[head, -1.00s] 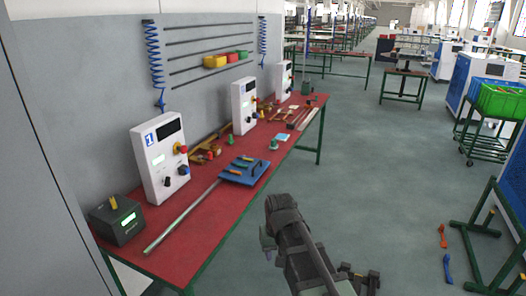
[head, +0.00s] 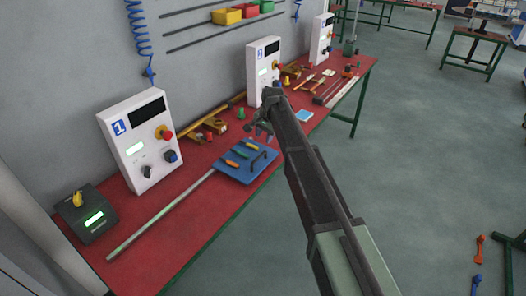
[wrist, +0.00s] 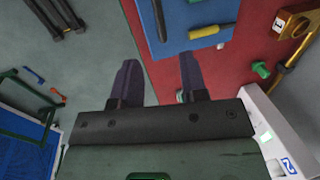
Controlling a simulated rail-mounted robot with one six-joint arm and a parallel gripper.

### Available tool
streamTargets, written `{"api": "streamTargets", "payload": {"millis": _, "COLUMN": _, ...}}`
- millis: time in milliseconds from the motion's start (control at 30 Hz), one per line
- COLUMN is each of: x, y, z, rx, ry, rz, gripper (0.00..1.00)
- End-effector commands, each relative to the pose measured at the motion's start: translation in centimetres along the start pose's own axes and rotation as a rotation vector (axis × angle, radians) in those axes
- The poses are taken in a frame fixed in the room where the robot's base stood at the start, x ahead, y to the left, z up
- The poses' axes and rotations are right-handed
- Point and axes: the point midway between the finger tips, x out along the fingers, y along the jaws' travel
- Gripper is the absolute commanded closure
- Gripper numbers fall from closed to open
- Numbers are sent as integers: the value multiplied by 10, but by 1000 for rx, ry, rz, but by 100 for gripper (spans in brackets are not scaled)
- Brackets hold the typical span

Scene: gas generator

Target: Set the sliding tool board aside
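The sliding tool board (head: 240,178) is a blue plate lying on the red table, with several coloured tools and a dark handle (head: 258,161) on it. In the wrist view, part of the board (wrist: 181,42) shows at the top, with the dark handle (wrist: 160,20) and a yellow-handled tool (wrist: 204,31). My gripper (head: 262,130) is over the table, close to the far right side of the board in the head view. In the wrist view its fingers (wrist: 160,82) are spread, with nothing between them. The board's right corner is partly behind my arm.
Control box 1 (head: 140,140) and a small dark box (head: 86,217) stand on the table's left part. A long metal rod (head: 160,216) lies left of the board. Control box 2 (head: 263,66) stands behind my gripper. The floor to the right is mostly clear.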

Motion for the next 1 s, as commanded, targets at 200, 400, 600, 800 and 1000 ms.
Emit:
{"api": "streamTargets", "payload": {"millis": 200, "x": 39, "y": 2, "z": -1, "rx": -1, "ry": 0, "rz": 1, "gripper": 60}}
{"api": "streamTargets", "payload": {"millis": 400, "x": 88, "y": 3, "z": -1, "rx": -2, "ry": 0, "rz": 1, "gripper": 60}}
{"api": "streamTargets", "payload": {"millis": 600, "x": 109, "y": 1, "z": -1, "rx": -3, "ry": 0, "rz": 1, "gripper": 60}}
{"api": "streamTargets", "payload": {"millis": 800, "x": 106, "y": 1, "z": 0, "rx": -3, "ry": 0, "rz": 1, "gripper": 60}}
{"api": "streamTargets", "payload": {"millis": 1000, "x": 106, "y": 1, "z": -1, "rx": -3, "ry": 0, "rz": 1, "gripper": 84}}
